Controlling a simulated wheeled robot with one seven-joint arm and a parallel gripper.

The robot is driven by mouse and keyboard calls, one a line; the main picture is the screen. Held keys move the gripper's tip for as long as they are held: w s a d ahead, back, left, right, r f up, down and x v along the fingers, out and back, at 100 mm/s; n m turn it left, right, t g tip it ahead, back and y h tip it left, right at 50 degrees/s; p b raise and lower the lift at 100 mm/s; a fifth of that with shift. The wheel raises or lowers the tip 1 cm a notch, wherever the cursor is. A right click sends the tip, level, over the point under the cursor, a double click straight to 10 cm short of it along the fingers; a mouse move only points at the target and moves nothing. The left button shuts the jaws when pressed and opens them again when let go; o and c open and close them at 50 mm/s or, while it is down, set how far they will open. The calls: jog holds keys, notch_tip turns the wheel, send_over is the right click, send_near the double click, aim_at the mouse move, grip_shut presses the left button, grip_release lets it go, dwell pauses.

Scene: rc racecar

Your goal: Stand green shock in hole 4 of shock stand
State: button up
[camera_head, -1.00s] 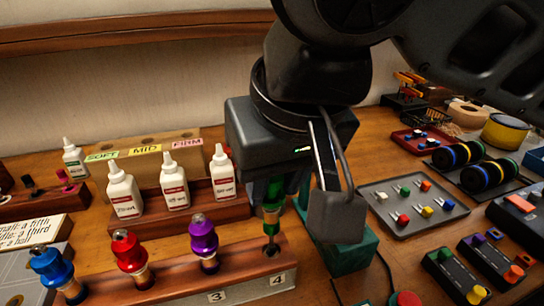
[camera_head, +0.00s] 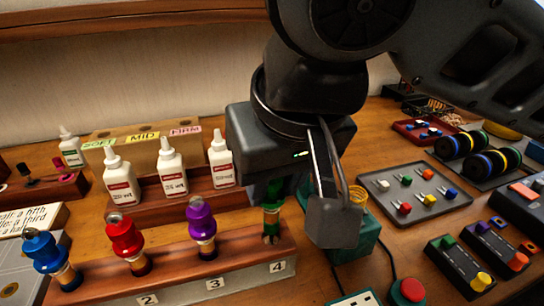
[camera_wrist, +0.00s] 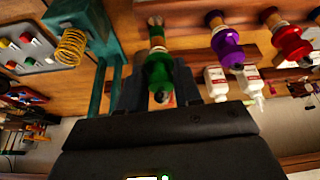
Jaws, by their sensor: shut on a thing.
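The green shock (camera_head: 271,222) stands about upright at hole 4 of the wooden shock stand (camera_head: 229,284), above the label 4. In the wrist view, my gripper (camera_wrist: 158,88) has a finger on each side of the green shock (camera_wrist: 157,68). The purple shock (camera_head: 202,222), red shock (camera_head: 125,238) and blue shock (camera_head: 45,254) stand in the stand to the left.
White bottles (camera_head: 172,168) stand in a wooden rack just behind the stand. A teal block with a yellow spring (camera_head: 358,195) is close to the right of my gripper. A grey tray (camera_head: 432,208) of small parts and a red button (camera_head: 410,290) lie farther right.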

jog(key=shift+f+b, duration=0.55)
jog(key=shift+f, duration=0.4)
jog(key=shift+f, duration=0.3)
jog(key=o, duration=1.1)
jog(key=v, duration=0.7)
jog(key=shift+s+r+p, duration=0.15)
jog(key=shift+r+p, duration=0.15)
jog(key=shift+r, duration=0.05)
